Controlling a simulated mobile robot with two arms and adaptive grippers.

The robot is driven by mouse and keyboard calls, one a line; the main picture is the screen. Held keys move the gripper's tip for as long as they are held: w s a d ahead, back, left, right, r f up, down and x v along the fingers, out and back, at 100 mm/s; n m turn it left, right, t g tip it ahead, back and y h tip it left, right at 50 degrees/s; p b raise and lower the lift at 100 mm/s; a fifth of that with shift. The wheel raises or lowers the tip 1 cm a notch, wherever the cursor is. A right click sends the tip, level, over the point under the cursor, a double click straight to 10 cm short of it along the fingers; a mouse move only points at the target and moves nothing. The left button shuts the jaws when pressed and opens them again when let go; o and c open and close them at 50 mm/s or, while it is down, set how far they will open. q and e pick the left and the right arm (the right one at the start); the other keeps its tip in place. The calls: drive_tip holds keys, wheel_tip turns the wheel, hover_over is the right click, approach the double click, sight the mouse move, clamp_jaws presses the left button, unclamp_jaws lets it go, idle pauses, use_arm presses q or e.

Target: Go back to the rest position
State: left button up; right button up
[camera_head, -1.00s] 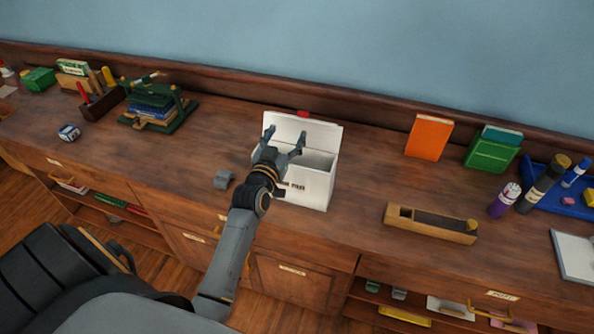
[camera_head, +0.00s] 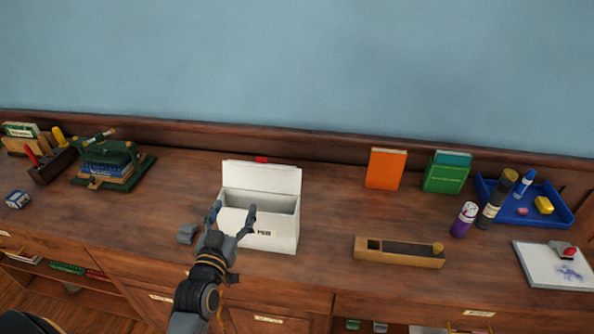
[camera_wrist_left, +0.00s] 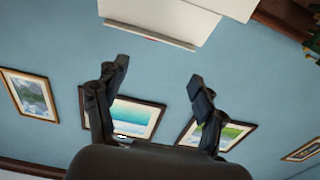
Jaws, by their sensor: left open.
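My left gripper (camera_head: 233,217) is open and empty, in front of the white box in the head view. The white box (camera_head: 272,238) stands on the wooden counter with its lid raised at the back and dark print on its front. My right gripper is not in view.
A grey block (camera_head: 187,234) lies left of the box. A green press (camera_head: 110,163) with books stands left. Framed pictures (camera_wrist_left: 137,118) hang on the wall.

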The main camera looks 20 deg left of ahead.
use_arm(q)
drive_tip(key=s+d+f+m+g+h, duration=0.45)
drive_tip(key=s+d+f+g, duration=0.25)
drive_tip(key=d+f, duration=0.25)
drive_tip(key=s+d+f+g, duration=0.2)
drive_tip(key=s+g, duration=0.2)
drive_tip(key=s, duration=0.4)
drive_tip(key=s+d+f+g, duration=0.2)
drive_tip(key=s+d+g, duration=0.1)
drive_tip(key=s, duration=0.5)
wheel_tip(320, 180, down, 30)
drive_tip(key=s+r+g+b, duration=0.1)
drive_tip(key=s+b, duration=0.1)
drive_tip(key=b, duration=0.1)
drive_tip(key=s+a+f+g+b, duration=0.1)
drive_tip(key=s+a+f, duration=0.2)
drive_tip(key=s+f, duration=1.3)
drive_tip(key=shift+f+m+b, duration=0.35)
drive_tip(key=shift+f+b, duration=0.05)
drive_tip(key=shift+f, duration=0.05)
